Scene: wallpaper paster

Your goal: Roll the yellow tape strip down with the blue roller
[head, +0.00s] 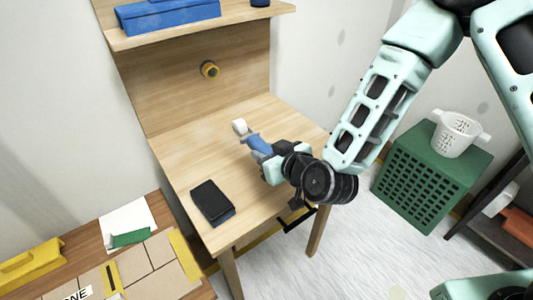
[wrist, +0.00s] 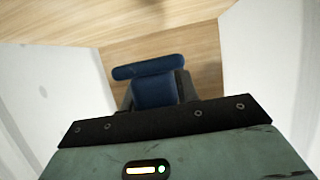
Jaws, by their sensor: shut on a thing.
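The blue roller (head: 257,143), with a white roll at its far end, is held in my gripper (head: 270,158) above the wooden desk. In the wrist view its blue handle (wrist: 153,92) stands between my fingers, with a wider blue part across the top; the white roll cannot be made out there. My gripper is shut on the handle. A yellow tape strip (head: 184,254) lies on the cardboard at the lower left, well apart from the roller. Another yellow strip with a dark mark (head: 112,281) lies farther left.
A black and blue block (head: 212,202) lies on the desk (head: 185,153) near its front left. A blue box (head: 168,14) sits on the shelf. A green crate (head: 425,165) bears a white basket (head: 456,135) at right.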

